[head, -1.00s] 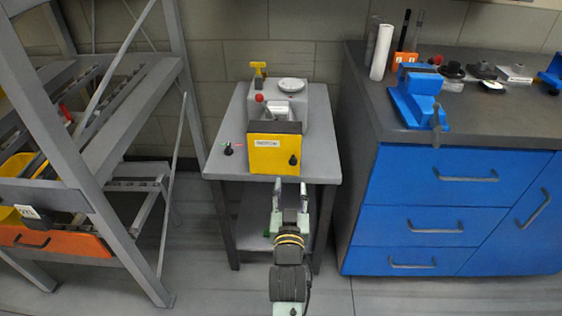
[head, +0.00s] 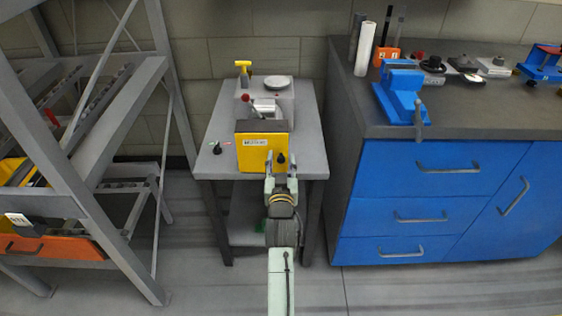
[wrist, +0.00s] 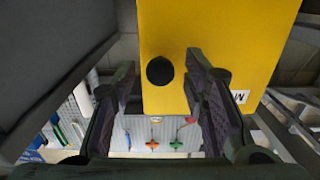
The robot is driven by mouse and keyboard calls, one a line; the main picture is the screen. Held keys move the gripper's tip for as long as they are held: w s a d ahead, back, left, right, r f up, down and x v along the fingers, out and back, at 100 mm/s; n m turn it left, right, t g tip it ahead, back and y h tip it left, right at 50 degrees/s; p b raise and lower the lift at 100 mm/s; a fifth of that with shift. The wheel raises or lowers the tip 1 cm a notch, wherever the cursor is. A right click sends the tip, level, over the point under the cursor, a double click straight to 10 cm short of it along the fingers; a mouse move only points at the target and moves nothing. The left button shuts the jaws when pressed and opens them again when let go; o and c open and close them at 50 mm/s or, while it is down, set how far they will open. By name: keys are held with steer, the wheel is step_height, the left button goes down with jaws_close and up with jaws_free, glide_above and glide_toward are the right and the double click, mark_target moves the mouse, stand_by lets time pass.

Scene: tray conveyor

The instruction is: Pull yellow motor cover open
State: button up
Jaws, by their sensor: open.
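The yellow motor cover (head: 255,152) is the front of a small grey machine on a side table. It looks closed, with a white label and a round black knob (head: 281,158) at its lower right. My gripper (head: 275,162) is open in front of the cover at the knob. In the wrist view the cover (wrist: 215,35) fills the upper middle, and the knob (wrist: 160,71) sits between the two spread fingers, with gaps on both sides. The fingers do not grip it. How far the tips reach past the knob is hard to tell.
The grey side table (head: 312,140) carries the machine, a red-knobbed lever (head: 247,98) and a small black knob (head: 217,148). A metal rack (head: 110,120) stands left. Blue cabinets (head: 440,190) with a blue vise (head: 402,92) on top stand right.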

steer(key=shift+c, duration=0.2)
jaws_close()
stand_by(0.6)
